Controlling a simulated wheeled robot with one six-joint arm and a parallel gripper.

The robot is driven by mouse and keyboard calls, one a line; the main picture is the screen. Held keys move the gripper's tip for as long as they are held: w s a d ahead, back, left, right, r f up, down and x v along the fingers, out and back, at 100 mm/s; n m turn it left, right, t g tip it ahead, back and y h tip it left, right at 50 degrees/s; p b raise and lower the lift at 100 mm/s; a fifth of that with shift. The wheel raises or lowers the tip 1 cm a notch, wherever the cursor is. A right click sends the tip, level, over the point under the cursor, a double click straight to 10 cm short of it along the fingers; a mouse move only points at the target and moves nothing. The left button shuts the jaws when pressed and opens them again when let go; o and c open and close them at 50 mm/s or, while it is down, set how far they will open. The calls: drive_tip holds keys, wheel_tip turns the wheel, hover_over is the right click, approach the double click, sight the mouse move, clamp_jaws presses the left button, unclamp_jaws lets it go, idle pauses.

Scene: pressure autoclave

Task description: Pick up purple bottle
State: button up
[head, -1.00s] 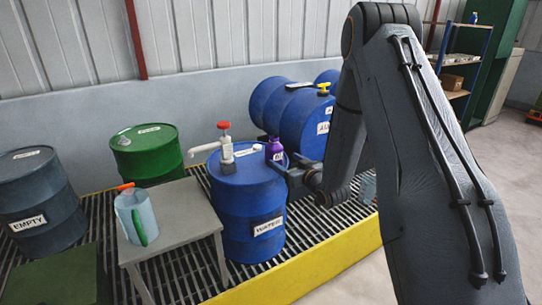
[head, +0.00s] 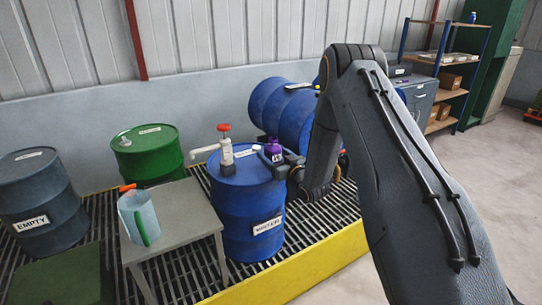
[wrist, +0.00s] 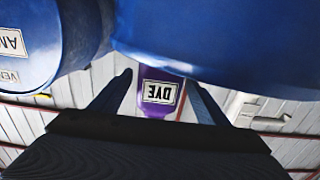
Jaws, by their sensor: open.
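The purple bottle (head: 273,146) stands on top of the blue WATER drum (head: 246,215), near the right side of its lid. My gripper (head: 277,158) is at the bottle, reaching in from the right at lid height. In the wrist view, which is upside down, the bottle (wrist: 158,92) with its white DYE label sits between the two open fingers of my gripper (wrist: 160,88). Gaps show between the fingers and the bottle, so the jaws are not closed on it. The bottle's lower part is partly hidden by the gripper in the head view.
A hand pump (head: 226,145) with a red knob stands on the same lid, left of the bottle. A grey table (head: 180,208) with a jug (head: 137,217) is at the left. Blue drums (head: 285,110) lie behind. The yellow edge (head: 300,262) runs along the grating.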

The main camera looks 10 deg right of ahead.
drive_tip(key=c, duration=1.4)
drive_tip(key=shift+o, duration=0.2)
drive_tip(key=shift+w+r, duration=0.1)
drive_tip(key=shift+r, duration=0.05)
